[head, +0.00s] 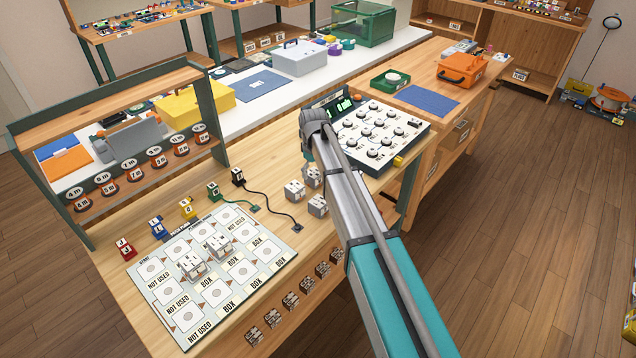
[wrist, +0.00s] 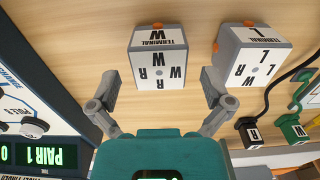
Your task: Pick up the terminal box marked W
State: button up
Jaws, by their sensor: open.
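In the wrist view the white terminal box marked W (wrist: 160,62) sits on the wooden bench, with W and R letters on its top and an orange spot at its edge. My gripper (wrist: 158,85) is open and empty, its two fingers spread on either side of the near end of this box. A second terminal box, marked L (wrist: 250,62), stands just right of it, close to the right finger. In the head view my arm covers the gripper. Several white boxes (head: 295,190) show beside the arm, but their letters are too small to tell W there.
A tester panel (head: 378,130) stands beside the boxes. Black (head: 238,177) and green (head: 213,190) plugs with cables lie on the other side. A marked board (head: 245,268) carrying white boxes (head: 190,265) lies at left. A shelf rack (head: 118,140) stands behind it.

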jog(key=shift+f+b, duration=0.9)
jog(key=shift+f, duration=0.25)
jog(key=c, duration=1.1)
